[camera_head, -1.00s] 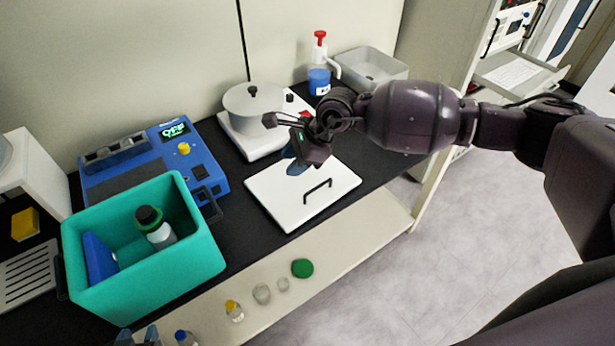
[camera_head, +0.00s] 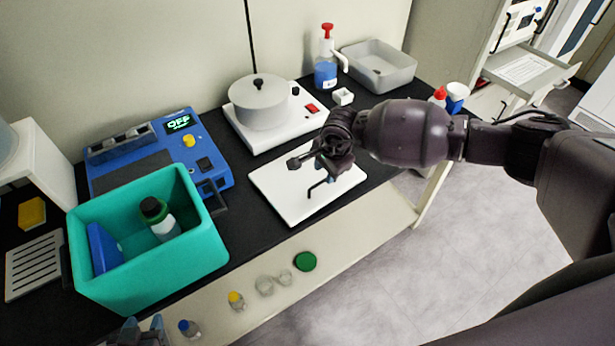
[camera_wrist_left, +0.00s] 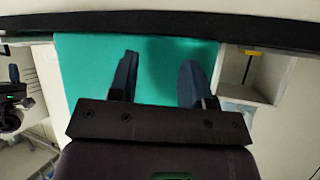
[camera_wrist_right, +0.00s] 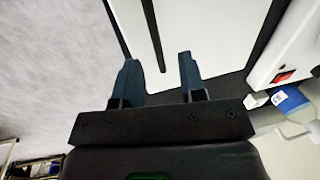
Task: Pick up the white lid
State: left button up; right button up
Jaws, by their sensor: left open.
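The white lid (camera_head: 287,193) is a flat white square plate with a black bar handle (camera_head: 318,186). It lies on the black worktop in front of the hot plate. My right gripper (camera_head: 325,177) is just over the lid near the handle, and the arm hides part of the lid's right side. In the right wrist view the lid (camera_wrist_right: 200,30) and its dark handle (camera_wrist_right: 152,35) lie beyond the fingers (camera_wrist_right: 157,78), which are apart and empty.
A teal box (camera_head: 150,275) with a green-capped bottle stands at left, before a blue device (camera_head: 205,170). A white hot plate (camera_head: 290,125) carries a grey pot (camera_head: 258,105). Several small vessels and a green cap (camera_head: 305,261) lie along the light front ledge.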

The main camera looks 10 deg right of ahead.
aim_at(307, 173)
jog(key=shift+w+f+p, duration=0.2)
jog(key=shift+f, duration=1.1)
jog(key=shift+w+f+p, duration=0.2)
jog(key=shift+f, duration=1.05)
jog(key=shift+c, duration=0.2)
grip_shut()
